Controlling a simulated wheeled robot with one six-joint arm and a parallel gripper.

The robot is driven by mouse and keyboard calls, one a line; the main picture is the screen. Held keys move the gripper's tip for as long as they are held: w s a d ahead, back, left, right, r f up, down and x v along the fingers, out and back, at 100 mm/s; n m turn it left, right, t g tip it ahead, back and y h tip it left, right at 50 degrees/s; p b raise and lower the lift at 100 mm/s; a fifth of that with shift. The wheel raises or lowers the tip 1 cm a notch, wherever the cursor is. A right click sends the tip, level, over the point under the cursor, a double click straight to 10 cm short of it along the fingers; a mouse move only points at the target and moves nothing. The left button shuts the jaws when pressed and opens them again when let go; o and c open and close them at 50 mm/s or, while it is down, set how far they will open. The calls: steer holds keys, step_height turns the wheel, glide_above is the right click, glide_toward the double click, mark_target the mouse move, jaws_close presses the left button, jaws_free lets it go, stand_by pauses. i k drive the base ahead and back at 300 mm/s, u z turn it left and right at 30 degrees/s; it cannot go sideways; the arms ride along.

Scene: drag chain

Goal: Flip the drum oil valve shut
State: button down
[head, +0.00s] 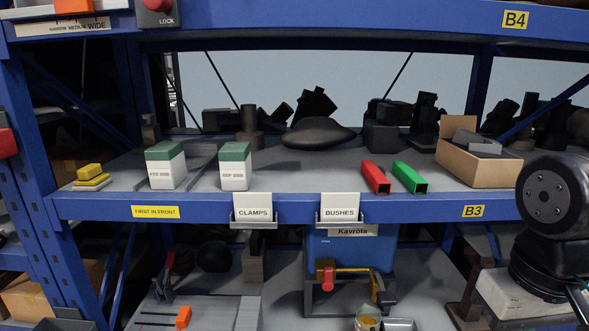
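The blue drum (345,252), labelled Kavrota, sits on the lower shelf below the bushes label. Its upper part is hidden by the shelf edge. A brass-coloured fitting (357,269) runs across its front, with a short yellow arm bending down at the right end. A red part (327,277) sits at the fitting's left end and hangs downward. I cannot tell from this view whether the valve is open or shut. A jar (368,319) stands below the fitting's right end, cut by the frame's bottom edge. My gripper is not in view; only dark arm links of mine show at the right.
The middle shelf (300,207) overhangs the drum, with clamps (254,212) and bushes (340,212) label holders on its front. An orange-tipped fixture (183,317) stands at lower left. A dark tool (466,295) and pale box (520,290) stand right of the drum.

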mark_target(326, 283)
steer(key=z, duration=1.45)
steer(key=k, duration=0.5)
steer(key=u, duration=1.45)
